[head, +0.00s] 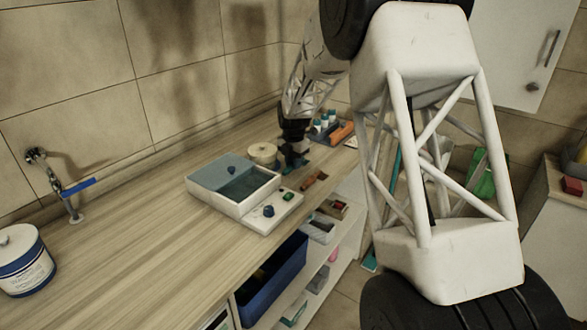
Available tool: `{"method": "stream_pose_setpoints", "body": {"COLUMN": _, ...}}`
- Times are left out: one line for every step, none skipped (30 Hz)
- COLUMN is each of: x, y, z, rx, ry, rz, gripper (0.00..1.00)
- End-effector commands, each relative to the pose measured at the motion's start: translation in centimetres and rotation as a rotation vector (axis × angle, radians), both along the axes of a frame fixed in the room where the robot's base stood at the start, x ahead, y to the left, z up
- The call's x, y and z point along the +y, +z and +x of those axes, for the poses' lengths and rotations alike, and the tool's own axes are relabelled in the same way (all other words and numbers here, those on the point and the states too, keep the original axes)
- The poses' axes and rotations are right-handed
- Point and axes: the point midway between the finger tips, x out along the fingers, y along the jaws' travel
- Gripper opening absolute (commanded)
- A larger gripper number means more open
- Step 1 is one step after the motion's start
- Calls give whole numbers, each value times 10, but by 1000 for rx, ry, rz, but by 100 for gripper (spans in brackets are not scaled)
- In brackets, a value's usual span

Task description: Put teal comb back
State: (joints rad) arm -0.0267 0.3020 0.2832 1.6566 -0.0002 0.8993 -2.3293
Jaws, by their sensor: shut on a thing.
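My gripper (294,148) is above the counter, just behind and right of a white box. It is shut on a small teal thing (293,162), which looks like the teal comb; the fingers hide part of it. I cannot tell whether it touches the counter. The white box (233,206) has a grey-blue panel with a dark knob (231,169) over its back left part and a dark teal open hollow beside it. A flat white part in front carries a dark blue knob (268,211) and a small green piece (288,196).
A cream round jar (263,153) stands close left of my gripper. A brown item (314,179) lies near the counter's front edge. Small bottles (325,121) and an orange item (342,132) are behind. A tap (72,205) and white-blue jar (25,262) are left.

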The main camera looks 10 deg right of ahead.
Motion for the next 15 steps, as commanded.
{"method": "stream_pose_setpoints", "body": {"x": 0, "y": -7, "z": 0, "rx": 3, "ry": 0, "rz": 0, "gripper": 0}}
{"method": "stream_pose_setpoints", "body": {"x": 0, "y": -10, "z": 0, "rx": 3, "ry": 0, "rz": 0, "gripper": 0}}
{"method": "stream_pose_setpoints", "body": {"x": 0, "y": -14, "z": 0, "rx": 3, "ry": 0, "rz": 0, "gripper": 0}}
{"method": "stream_pose_setpoints", "body": {"x": 0, "y": -17, "z": 0, "rx": 1, "ry": 0, "rz": 0, "gripper": 0}}
{"method": "stream_pose_setpoints", "body": {"x": 0, "y": -19, "z": 0, "rx": 1, "ry": 0, "rz": 0, "gripper": 0}}
{"method": "stream_pose_setpoints", "body": {"x": 0, "y": -22, "z": 0, "rx": 0, "ry": 0, "rz": 0, "gripper": 0}}
{"method": "stream_pose_setpoints", "body": {"x": 0, "y": -23, "z": 0, "rx": 0, "ry": 0, "rz": 0, "gripper": 0}}
{"method": "stream_pose_setpoints", "body": {"x": 0, "y": -24, "z": 0, "rx": 0, "ry": 0, "rz": 0, "gripper": 0}}
{"method": "stream_pose_setpoints", "body": {"x": 0, "y": -24, "z": 0, "rx": 0, "ry": 0, "rz": 0, "gripper": 0}}
{"method": "stream_pose_setpoints", "body": {"x": 0, "y": -24, "z": 0, "rx": 0, "ry": 0, "rz": 0, "gripper": 0}}
{"method": "stream_pose_setpoints", "body": {"x": 0, "y": -24, "z": 0, "rx": 0, "ry": 0, "rz": 0, "gripper": 0}}
{"method": "stream_pose_setpoints", "body": {"x": 0, "y": -24, "z": 0, "rx": 0, "ry": 0, "rz": 0, "gripper": 0}}
{"method": "stream_pose_setpoints", "body": {"x": 0, "y": -24, "z": 0, "rx": 0, "ry": 0, "rz": 0, "gripper": 0}}
{"method": "stream_pose_setpoints", "body": {"x": 0, "y": -24, "z": 0, "rx": 0, "ry": 0, "rz": 0, "gripper": 0}}
{"method": "stream_pose_setpoints", "body": {"x": 0, "y": -24, "z": 0, "rx": 0, "ry": 0, "rz": 0, "gripper": 0}}
